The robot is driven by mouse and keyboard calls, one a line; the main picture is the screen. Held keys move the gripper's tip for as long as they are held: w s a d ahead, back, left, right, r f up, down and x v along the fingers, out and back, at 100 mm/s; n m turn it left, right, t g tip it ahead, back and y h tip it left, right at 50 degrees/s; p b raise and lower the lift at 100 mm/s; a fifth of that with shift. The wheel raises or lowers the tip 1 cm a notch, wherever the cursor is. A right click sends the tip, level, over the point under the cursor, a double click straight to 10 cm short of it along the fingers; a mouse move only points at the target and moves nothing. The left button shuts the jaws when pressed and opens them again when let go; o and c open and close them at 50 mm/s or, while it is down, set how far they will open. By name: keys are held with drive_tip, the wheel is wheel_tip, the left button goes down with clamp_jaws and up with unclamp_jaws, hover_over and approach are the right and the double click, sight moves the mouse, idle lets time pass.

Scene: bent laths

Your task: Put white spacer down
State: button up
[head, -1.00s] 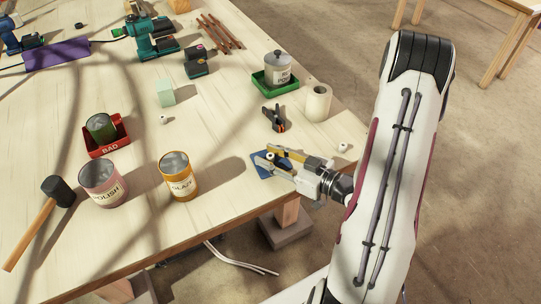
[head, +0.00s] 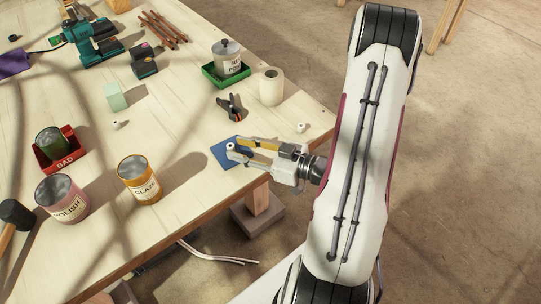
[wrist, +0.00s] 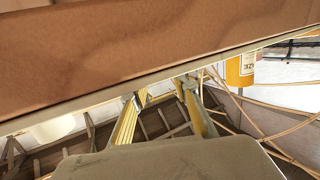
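A small white spacer (head: 231,147) with a dark hole shows at the front of my gripper (head: 235,149), over the blue pad (head: 222,158) near the table's front right corner. My gripper's yellow-sided fingers are apart, with the spacer by their tips. I cannot tell whether both fingertips touch it, or whether it rests on the pad. In the wrist view, my fingers (wrist: 160,97) reach up to a brown band, and the spacer cannot be made out there.
Another white spacer (head: 301,127) stands right of the pad, and one (head: 117,125) stands left. A glaze tin (head: 138,181) stands left. The table's front edge is close to my gripper.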

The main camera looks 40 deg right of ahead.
drive_tip(key=shift+v, duration=4.2)
